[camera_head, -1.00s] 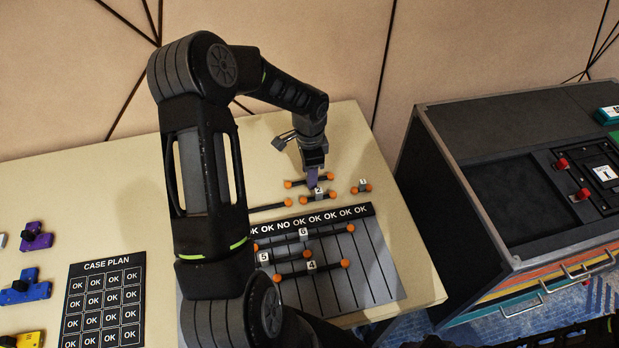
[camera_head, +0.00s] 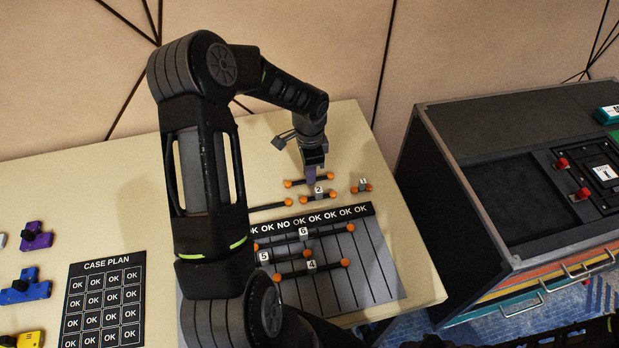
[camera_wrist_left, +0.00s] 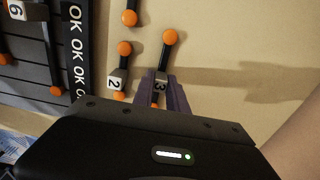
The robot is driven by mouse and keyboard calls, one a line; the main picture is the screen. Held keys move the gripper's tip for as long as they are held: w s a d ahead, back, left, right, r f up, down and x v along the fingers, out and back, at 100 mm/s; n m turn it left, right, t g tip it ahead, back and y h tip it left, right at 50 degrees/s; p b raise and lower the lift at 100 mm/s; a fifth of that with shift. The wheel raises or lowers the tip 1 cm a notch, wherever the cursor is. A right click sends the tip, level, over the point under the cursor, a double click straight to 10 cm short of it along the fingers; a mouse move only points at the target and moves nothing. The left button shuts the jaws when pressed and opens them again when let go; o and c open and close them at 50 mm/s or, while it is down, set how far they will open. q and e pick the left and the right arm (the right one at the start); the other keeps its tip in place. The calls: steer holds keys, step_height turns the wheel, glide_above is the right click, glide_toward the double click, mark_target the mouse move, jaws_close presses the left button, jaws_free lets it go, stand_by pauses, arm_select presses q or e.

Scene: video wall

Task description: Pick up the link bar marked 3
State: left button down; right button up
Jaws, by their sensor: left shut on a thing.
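The link bar marked 3 (camera_wrist_left: 165,62) is a dark bar with orange ball ends and a white label block. In the left wrist view its label sits between the purple fingers of my left gripper (camera_wrist_left: 164,88), which are shut on it. In the head view the bar (camera_head: 299,183) lies at the back of the table, with my left gripper (camera_head: 311,181) over its middle, hiding its label. I cannot tell any gap between bar and table. My right gripper is not in view.
Link bar 2 (camera_head: 327,196) lies close in front, and short bar 1 (camera_head: 361,187) is to the right. An unlabelled-looking bar (camera_head: 271,206) is at left. The grooved board (camera_head: 375,280) holds bars 4, 5 and 6. A dark cabinet (camera_head: 450,180) stands right of the table.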

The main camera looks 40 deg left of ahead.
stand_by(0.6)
arm_select(q)
step_height(320, 180, up, 10)
steer(key=shift+b, duration=0.6)
steer(key=shift+f, duration=0.1)
